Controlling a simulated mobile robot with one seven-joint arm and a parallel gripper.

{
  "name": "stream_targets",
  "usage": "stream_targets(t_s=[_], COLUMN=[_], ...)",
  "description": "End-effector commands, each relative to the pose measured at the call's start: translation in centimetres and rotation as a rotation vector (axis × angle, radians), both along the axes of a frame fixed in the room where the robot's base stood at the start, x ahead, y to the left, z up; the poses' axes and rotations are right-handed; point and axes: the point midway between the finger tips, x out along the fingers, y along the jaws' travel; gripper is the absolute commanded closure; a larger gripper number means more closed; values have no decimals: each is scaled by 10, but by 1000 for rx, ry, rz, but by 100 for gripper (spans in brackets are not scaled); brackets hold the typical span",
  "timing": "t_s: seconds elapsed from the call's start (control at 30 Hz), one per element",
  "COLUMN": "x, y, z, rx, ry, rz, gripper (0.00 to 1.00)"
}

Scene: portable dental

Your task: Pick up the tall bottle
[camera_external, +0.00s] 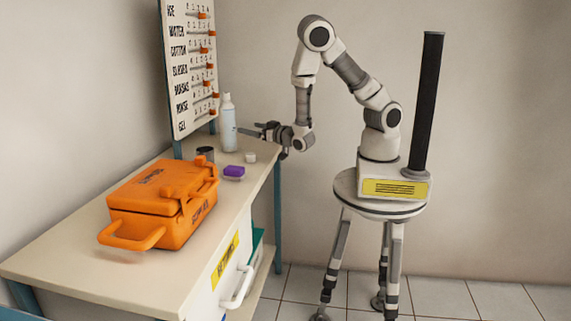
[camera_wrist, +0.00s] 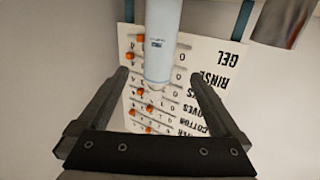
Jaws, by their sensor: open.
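The tall bottle (camera_external: 228,124) is pale blue-white with a narrow white top. It stands upright at the back of the table, near the board. My gripper (camera_external: 249,130) is level with the bottle, just to its right, pointing at it. In the wrist view the bottle (camera_wrist: 162,45) hangs upside down in the picture, its top lying between my two open fingers (camera_wrist: 158,84). The fingers show clear space on both sides of the bottle, and I cannot tell how deep it lies between them.
An orange case (camera_external: 160,205) fills the table's middle. A purple block (camera_external: 234,171), a small white item (camera_external: 250,157) and a dark cylinder (camera_external: 205,154) stand nearer the bottle. A lettered board with orange sliders (camera_external: 190,65) rises behind. The table's front left (camera_external: 60,268) is bare.

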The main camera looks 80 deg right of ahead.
Motion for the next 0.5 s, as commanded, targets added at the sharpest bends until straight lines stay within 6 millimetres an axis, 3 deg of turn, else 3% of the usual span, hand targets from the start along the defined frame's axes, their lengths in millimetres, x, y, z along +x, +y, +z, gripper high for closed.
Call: stream_targets(t_s=[0.4,0.5], x=[11,33], y=[-8,-20], z=[-5,0], rx=[3,-1], ry=[-3,0], rz=[1,-2], gripper=[0,0])
